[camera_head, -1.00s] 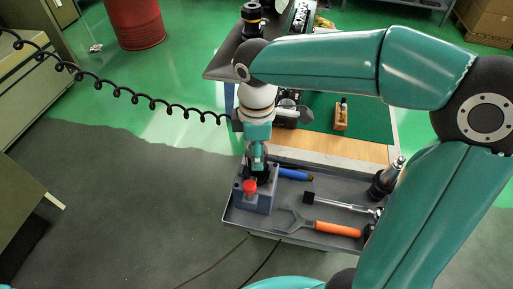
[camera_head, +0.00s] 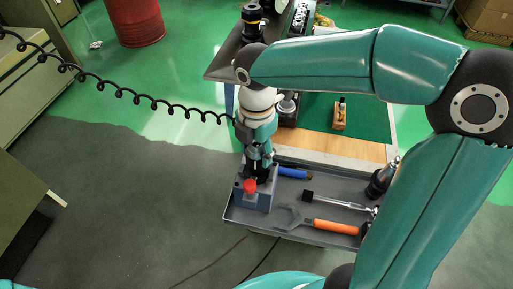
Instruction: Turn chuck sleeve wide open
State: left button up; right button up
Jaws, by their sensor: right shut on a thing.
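The arm on the right is my right one, and it reaches over to the tray's left end. Its gripper (camera_head: 260,163) points down, shut on a dark part at the back of a blue-grey fixture block (camera_head: 247,201). This part looks like the chuck sleeve, but the fingers hide most of it, so I cannot tell how far it is turned. A red knob (camera_head: 250,186) sits on the block in front of the fingers. My left gripper is not in view.
The grey tray (camera_head: 291,217) holds a blue-handled tool (camera_head: 294,173), a black-headed tool (camera_head: 335,201) and an orange-handled wrench (camera_head: 336,228). A dark tool holder (camera_head: 379,183) stands at its right end. A wooden block (camera_head: 340,116) sits on the green mat behind.

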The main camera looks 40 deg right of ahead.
aim_at(256, 146)
jog(key=shift+n, duration=0.5)
jog(key=o, duration=1.2)
jog(key=shift+c, duration=0.2)
notch_tip(256, 146, up, 10)
jog(key=shift+r, duration=0.95)
